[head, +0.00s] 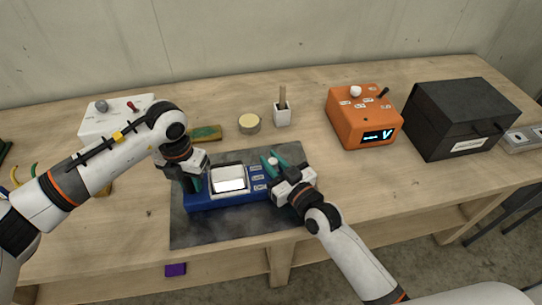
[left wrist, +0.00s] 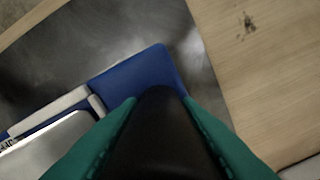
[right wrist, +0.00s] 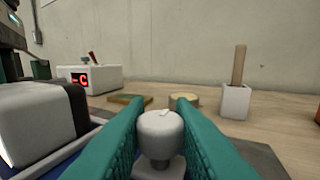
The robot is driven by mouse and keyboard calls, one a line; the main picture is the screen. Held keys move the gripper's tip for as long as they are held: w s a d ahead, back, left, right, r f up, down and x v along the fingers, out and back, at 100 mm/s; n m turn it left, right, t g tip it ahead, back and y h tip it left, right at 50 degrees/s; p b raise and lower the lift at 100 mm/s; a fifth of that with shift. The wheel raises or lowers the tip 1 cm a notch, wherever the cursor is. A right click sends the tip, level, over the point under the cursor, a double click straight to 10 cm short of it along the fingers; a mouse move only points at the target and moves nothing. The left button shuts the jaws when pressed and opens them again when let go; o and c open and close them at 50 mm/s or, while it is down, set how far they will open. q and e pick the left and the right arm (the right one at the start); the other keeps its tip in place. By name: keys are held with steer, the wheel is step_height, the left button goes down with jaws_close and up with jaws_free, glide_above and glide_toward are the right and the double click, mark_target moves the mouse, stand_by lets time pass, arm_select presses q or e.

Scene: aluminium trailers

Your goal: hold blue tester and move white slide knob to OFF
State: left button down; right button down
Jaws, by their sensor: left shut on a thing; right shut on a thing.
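The blue tester (head: 228,201) lies on the dark metal mat with a white-framed screen (head: 229,180) and several small labels, too small to read. My left gripper (head: 193,183) is at the tester's left end, shut on a dark upright part there; in the left wrist view its teal fingers sit either side of that part, beside the blue body (left wrist: 140,75). My right gripper (head: 271,164) is at the tester's right part. In the right wrist view its teal fingers are shut on the white slide knob (right wrist: 160,133). The knob's slot and position marks are hidden.
The dark mat (head: 195,230) lies on a wooden bench. Behind stand a white box (head: 112,118), a round tin (head: 249,123) and a white cup (head: 282,117). An orange meter (head: 355,105) and black case (head: 462,115) stand right. Bare wood lies right of the mat.

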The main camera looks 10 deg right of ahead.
steer(key=s, duration=0.5)
steer(key=shift+d, duration=0.1)
steer(key=shift+w, duration=0.1)
steer(key=c, duration=1.3)
jaws_free()
steer(key=shift+o, duration=0.2)
steer(key=v, duration=1.2)
steer(key=shift+w, duration=0.1)
arm_select(q)
steer(key=c, duration=1)
jaws_free()
